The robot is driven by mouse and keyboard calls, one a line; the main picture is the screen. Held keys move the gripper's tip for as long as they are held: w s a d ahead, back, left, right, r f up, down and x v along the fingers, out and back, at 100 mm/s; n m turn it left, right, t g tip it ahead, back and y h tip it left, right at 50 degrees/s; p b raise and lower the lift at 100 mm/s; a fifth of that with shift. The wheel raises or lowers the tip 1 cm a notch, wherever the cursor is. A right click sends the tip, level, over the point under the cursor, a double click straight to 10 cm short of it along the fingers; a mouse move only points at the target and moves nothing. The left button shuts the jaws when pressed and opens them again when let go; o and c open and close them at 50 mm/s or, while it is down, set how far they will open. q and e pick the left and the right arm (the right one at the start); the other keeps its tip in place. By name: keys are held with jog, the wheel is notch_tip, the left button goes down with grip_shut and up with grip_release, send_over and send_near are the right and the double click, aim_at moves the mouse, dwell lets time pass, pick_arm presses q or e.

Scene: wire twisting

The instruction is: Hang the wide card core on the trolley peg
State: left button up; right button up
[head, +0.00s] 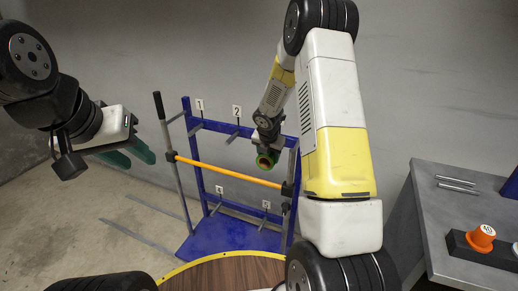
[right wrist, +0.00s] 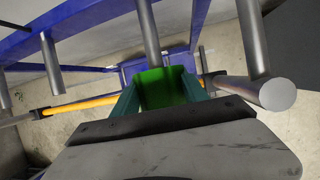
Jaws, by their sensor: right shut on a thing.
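The trolley (head: 186,165) is a blue frame with grey pegs, an orange bar and number signs, of which 1 and 2 are readable on the upper row. My right gripper (head: 266,163) is in front of its upper right part, shut on a small ring-like piece, probably the card core, mostly hidden by the fingers. In the right wrist view a bright green piece (right wrist: 163,88) shows between the green fingers. Grey pegs (right wrist: 148,30) stick out close beyond it; I cannot tell if it touches one. My left gripper (head: 133,157) is open and empty, left of the trolley.
A grey bench (head: 440,210) at the right carries metal rods (head: 457,184) and an orange cone-like piece (head: 482,236) on a dark block. A round wooden table (head: 225,274) with a yellow rim is at the bottom. The floor left of the trolley is largely clear.

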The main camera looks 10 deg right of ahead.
jog(key=shift+w+d, duration=0.7)
jog(key=shift+w, duration=0.3)
jog(key=shift+w+d, duration=0.7)
jog(key=shift+w, duration=0.35)
jog(key=shift+w+d, duration=0.7)
jog(key=shift+w, duration=0.3)
jog(key=o, duration=1.4)
jog(key=shift+o, duration=0.2)
jog(key=v, duration=0.7)
jog(key=shift+s+r, duration=0.2)
jog(key=shift+r, duration=0.15)
jog(key=shift+a, duration=0.1)
